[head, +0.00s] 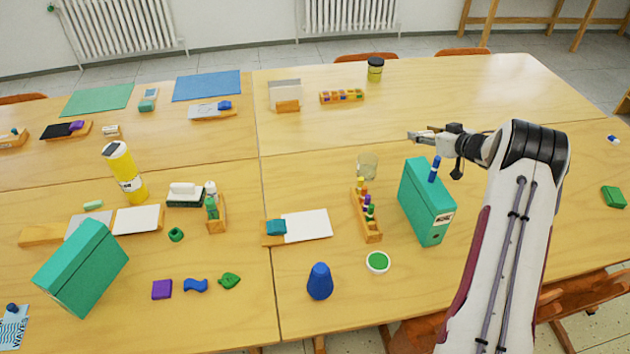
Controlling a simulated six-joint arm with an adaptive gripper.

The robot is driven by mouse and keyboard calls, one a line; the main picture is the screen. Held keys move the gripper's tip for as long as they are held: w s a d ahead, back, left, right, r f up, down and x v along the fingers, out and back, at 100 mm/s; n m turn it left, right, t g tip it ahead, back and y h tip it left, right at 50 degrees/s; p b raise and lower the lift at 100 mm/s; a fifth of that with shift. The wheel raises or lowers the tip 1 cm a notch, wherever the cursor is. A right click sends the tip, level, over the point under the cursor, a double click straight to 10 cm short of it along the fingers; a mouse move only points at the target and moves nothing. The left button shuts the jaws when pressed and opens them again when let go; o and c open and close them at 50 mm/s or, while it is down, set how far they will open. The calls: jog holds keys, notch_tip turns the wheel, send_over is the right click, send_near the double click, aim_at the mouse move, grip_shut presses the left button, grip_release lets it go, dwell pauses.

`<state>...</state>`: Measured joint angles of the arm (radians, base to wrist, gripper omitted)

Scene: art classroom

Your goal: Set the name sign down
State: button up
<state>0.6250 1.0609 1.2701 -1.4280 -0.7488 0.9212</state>
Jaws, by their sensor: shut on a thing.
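My gripper (424,136) is at the end of the arm reaching in from the right, pointing left above the right half of the table. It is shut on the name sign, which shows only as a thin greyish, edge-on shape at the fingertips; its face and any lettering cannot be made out. The gripper is raised above the tabletop, beyond the clear glass (367,166) and the upright green box file (426,203). Its exact height is hard to tell from this one view.
A blue marker (434,169) stands up at the green box file. A wooden rack of paints (366,214) is left of it. A white card stand (285,94), a paint tray (341,96) and a dark jar (375,69) sit farther back. The table's back right (480,85) is bare.

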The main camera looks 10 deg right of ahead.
jog(key=s+a+r+n+y, duration=0.1)
jog(key=s+a+r, duration=0.75)
jog(key=a, duration=0.25)
jog(key=s+a+r, duration=0.2)
jog(key=s+a, duration=1.2)
jog(key=a, duration=0.1)
jog(key=w+a+f+m+h, duration=0.1)
jog(key=w+a+m+h, duration=0.3)
jog(key=w, duration=1)
jog(key=w+a+f+m+h, duration=0.1)
jog(key=w+a+m+h, duration=0.15)
jog(key=w+a, duration=0.75)
jog(key=s+d+f+m+g+h, duration=0.1)
jog(key=d+f+m+g+h, duration=0.4)
jog(key=f+m+h, duration=0.3)
notch_tip(320, 180, down, 2)
jog(key=shift+f, duration=0.25)
dwell(0.5)
